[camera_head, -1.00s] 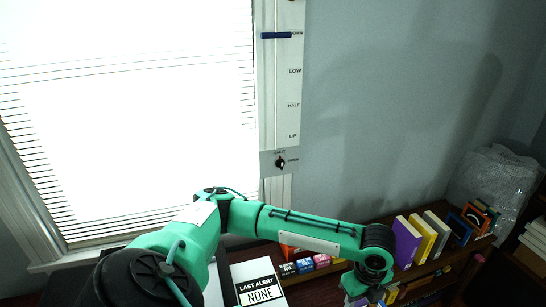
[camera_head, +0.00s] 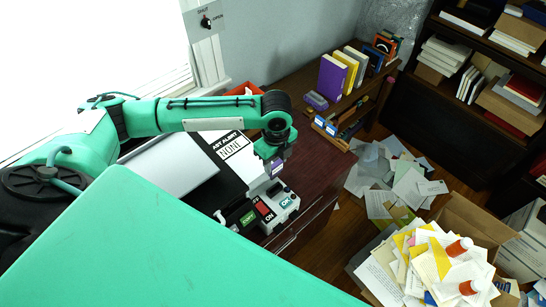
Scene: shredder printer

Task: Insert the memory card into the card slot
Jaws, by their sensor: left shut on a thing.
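My left gripper (camera_head: 275,166) comes in from the left and points down, just above the back of a light grey printer panel (camera_head: 282,203). The panel has a green COPY button (camera_head: 248,219), a red button (camera_head: 263,208) and a dark green OK button (camera_head: 285,201). I cannot make out the card slot, or whether the card touches the panel. My right gripper is not in view.
A LAST ALERT NONE sign (camera_head: 232,147) lies beside the panel on the dark desk (camera_head: 315,185). Upright books (camera_head: 333,78) stand on a low shelf behind. Papers litter the floor, and an overfull box (camera_head: 470,215) stands at lower right. My large green body part fills the lower left.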

